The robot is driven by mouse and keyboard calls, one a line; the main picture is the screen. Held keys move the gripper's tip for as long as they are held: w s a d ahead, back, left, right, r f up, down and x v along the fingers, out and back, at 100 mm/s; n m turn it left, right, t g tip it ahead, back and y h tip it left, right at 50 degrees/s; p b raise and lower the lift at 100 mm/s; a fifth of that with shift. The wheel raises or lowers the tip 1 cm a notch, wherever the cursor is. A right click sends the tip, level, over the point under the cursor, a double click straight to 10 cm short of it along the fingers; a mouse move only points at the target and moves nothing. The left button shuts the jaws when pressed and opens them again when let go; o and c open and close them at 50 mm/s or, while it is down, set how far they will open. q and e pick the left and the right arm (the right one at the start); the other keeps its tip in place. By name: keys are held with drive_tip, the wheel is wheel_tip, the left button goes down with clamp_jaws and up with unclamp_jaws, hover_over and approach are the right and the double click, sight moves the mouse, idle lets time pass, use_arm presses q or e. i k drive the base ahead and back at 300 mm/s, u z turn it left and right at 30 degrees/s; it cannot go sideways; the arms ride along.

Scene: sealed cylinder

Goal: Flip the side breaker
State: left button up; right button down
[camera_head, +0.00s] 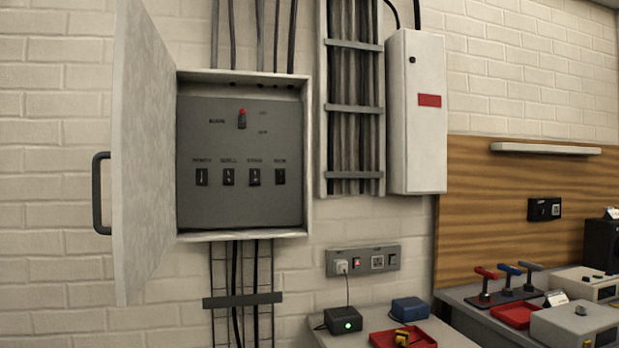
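An open breaker box (307,150) hangs on the wall, with its door (140,150) swung out to the left and a dark handle (101,193) on the door. Below is a row of small black breakers: the leftmost (201,177), a second (228,177), a third (254,177) and the rightmost (280,177). Their labels are too small to read surely, so I cannot tell which is the side breaker. Neither gripper is in view.
A closed white box with a red label (429,100) is right of the cable tray (354,108). A socket strip (363,260) is lower down. A table (420,322) holds a black box with a green light (343,321), a blue box (409,309) and a red tray (403,337).

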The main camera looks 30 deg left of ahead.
sight(280, 174)
drive_tip(key=i, duration=1.2)
drive_tip(key=u, duration=1.9)
